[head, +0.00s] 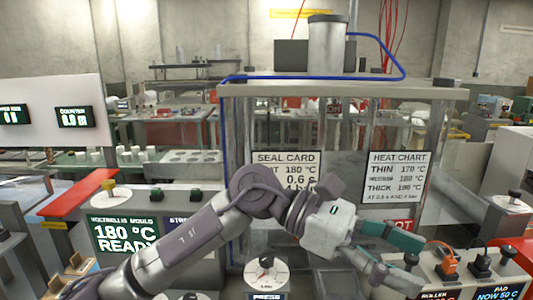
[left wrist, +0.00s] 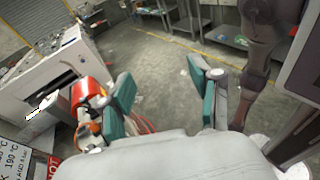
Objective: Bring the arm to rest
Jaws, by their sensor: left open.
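My left arm (head: 190,245) comes in from the lower left of the head view and reaches across to the right, in front of the machine. My left gripper (head: 420,264) is open, with its green-padded fingers spread apart. It is in front of the lower right of the machine, near a panel with an orange knob. In the left wrist view the open gripper (left wrist: 165,88) has nothing between its fingers, only grey floor beyond. My right gripper is in neither view.
The machine's clear enclosure carries a seal card (head: 286,170) and a heat chart (head: 399,177). The orange knob (head: 447,262) and black knobs stand close to the gripper. A display panel (head: 126,233) reads READY at left. A red-topped edge (head: 78,194) lies further left.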

